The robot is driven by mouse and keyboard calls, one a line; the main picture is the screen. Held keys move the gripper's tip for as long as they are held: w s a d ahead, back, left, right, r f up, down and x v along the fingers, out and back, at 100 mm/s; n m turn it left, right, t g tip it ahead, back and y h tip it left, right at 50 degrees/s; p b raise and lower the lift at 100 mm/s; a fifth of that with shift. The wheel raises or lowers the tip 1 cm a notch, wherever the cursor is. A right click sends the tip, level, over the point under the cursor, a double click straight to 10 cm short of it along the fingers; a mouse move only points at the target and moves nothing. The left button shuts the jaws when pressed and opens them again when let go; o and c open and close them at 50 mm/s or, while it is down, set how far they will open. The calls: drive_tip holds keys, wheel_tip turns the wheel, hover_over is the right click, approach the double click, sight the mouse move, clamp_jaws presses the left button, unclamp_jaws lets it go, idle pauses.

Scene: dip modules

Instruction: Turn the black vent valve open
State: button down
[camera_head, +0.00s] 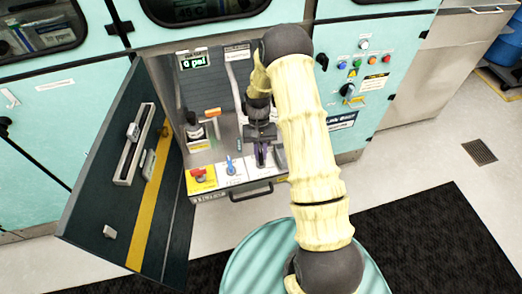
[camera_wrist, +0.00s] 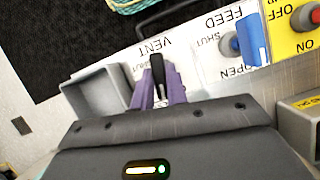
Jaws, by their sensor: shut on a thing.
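The black vent valve (camera_wrist: 157,70) shows in the wrist view as a narrow black handle on a white plate marked VENT. My gripper (camera_wrist: 160,88) has its two purple fingers on either side of this handle and is shut on it. The handle's lower part and some of the plate's lettering are hidden by the fingers. In the head view my gripper (camera_head: 260,155) is at the white panel inside the open cabinet, and the vent valve is hidden behind the purple fingers.
The blue feed valve (camera_wrist: 252,40) is beside the vent plate, with a red knob on a yellow OFF/ON plate (camera_wrist: 283,48) beyond it. A grey open box (camera_wrist: 92,92) stands close on the other side. The dark cabinet door (camera_head: 120,185) stands open at left.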

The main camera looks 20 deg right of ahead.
drive_tip(key=shift+w+n+h, duration=0.1)
drive_tip(key=shift+n+h, duration=0.3)
drive_tip(key=shift+n, duration=0.5)
drive_tip(key=c, duration=1.4)
unclamp_jaws()
drive_tip(key=v, duration=1.7)
drive_tip(key=shift+r, duration=0.3)
drive_tip(key=shift+a, duration=0.1)
